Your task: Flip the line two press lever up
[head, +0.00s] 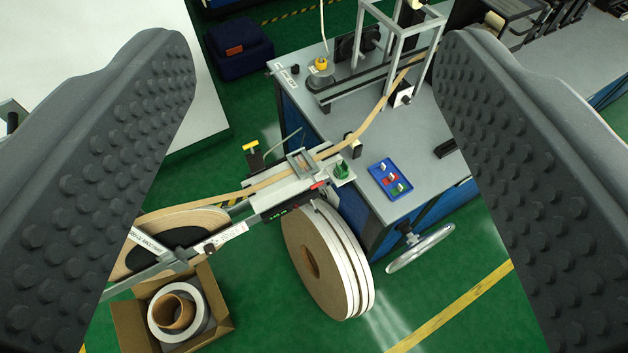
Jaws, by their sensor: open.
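My gripper (315,80) is open and empty, with its dark studded fingers at the left and right of the view. Between them, farther off, stands a grey-topped press table (425,140) with blue sides. A small label on its far left corner is too small to read. A blue panel (389,180) with small white, red and green parts lies on the table top. A yellow-topped handle (251,146) stands left of the tape guide, and a green knob (342,170) sits at its right end. I cannot tell which part is the line two press lever.
A tan tape runs through the guide (285,188) to a grey frame (398,45). Large reels (305,262), a handwheel (420,249) and an open carton (127,325) are in front. A blue case (240,48) and white table (120,40) stand behind. Green floor (450,290) is clear lower right.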

